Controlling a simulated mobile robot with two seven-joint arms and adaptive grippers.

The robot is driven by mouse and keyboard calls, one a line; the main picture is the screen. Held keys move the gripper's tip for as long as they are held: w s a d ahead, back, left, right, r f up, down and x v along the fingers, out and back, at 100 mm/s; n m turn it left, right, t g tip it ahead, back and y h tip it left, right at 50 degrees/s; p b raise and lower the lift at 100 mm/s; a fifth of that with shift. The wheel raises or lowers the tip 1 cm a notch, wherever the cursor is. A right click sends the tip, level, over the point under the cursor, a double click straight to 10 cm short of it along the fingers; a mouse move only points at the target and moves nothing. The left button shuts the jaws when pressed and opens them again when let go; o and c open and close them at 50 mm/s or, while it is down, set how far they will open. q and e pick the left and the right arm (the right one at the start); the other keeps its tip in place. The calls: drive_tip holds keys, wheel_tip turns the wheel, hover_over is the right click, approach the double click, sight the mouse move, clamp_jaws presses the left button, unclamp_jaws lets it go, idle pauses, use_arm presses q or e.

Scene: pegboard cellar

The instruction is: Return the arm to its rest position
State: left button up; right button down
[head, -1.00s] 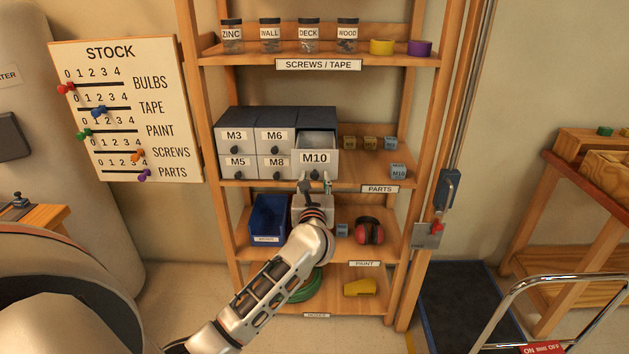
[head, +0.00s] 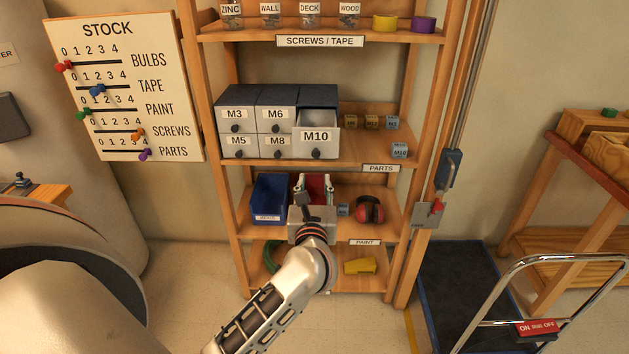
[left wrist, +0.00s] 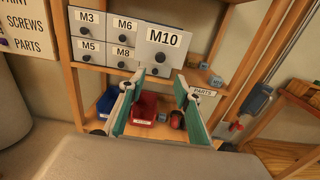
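My left gripper (head: 313,184) is in front of the shelf rack, below the drawer cabinet (head: 236,97) and before the lower shelf with the bins. In the left wrist view its two green-lined fingers (left wrist: 159,80) stand apart with nothing between them. The M10 drawer (head: 316,137) is pulled out of the cabinet, above the fingers and apart from them; its front also shows in the left wrist view (left wrist: 160,42). The other drawers, M3, M6, M5 and M8, are shut. My right gripper is not in view.
A blue bin (head: 268,197), a partly hidden red bin (left wrist: 143,110) and red ear muffs (head: 369,209) are on the shelf around my gripper. Small labelled blocks (head: 399,150) sit beside the cabinet. A cart (head: 455,290) stands at right. Floor shows left of the rack.

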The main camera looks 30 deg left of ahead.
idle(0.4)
use_arm(q)
drive_tip(key=s+d+f+m+t+h, duration=0.35)
drive_tip(key=d+m+h, duration=0.3)
drive_tip(key=m, duration=0.75)
drive_tip(key=s+d+f+m+t+h, duration=0.25)
drive_tip(key=s+d+m+h, duration=0.35)
drive_tip(key=m, duration=0.9)
drive_tip(key=s+d+f+m+g, duration=0.2)
drive_tip(key=s+f+m+g, duration=0.3)
drive_tip(key=f, duration=0.8)
drive_tip(key=s+d+f+m+g, duration=0.2)
drive_tip(key=s+f+m+g, duration=0.3)
drive_tip(key=s+f+m, duration=0.4)
wheel_tip(320, 180, down, 4)
drive_tip(key=m, duration=0.3)
drive_tip(key=shift+m, duration=0.4)
